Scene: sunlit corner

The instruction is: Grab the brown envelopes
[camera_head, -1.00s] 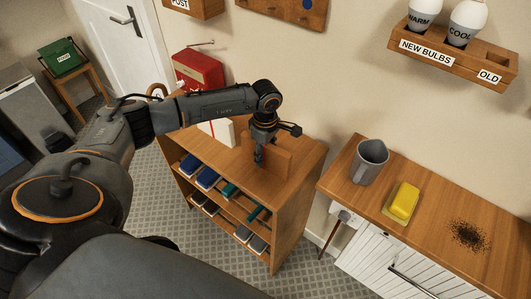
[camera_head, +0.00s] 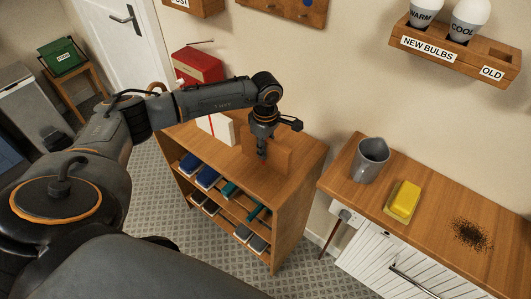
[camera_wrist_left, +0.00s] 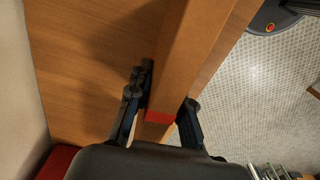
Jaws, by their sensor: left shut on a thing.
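The brown envelopes (camera_head: 281,160) appear as a flat upright brown slab on top of the wooden cabinet (camera_head: 300,152). My left gripper (camera_head: 262,152) comes down over the slab from above and is shut on it. In the left wrist view the slab (camera_wrist_left: 194,50) runs up between the two fingers of my left gripper (camera_wrist_left: 163,108), with a red patch at its near end. Separate envelopes cannot be told apart. Part of the slab is hidden behind the gripper in the head view. My right gripper is not in view.
A white box with a red stripe (camera_head: 213,127) and a red box (camera_head: 197,66) stand left of the gripper. Shelves below hold several books (camera_head: 207,176). The wall is close behind.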

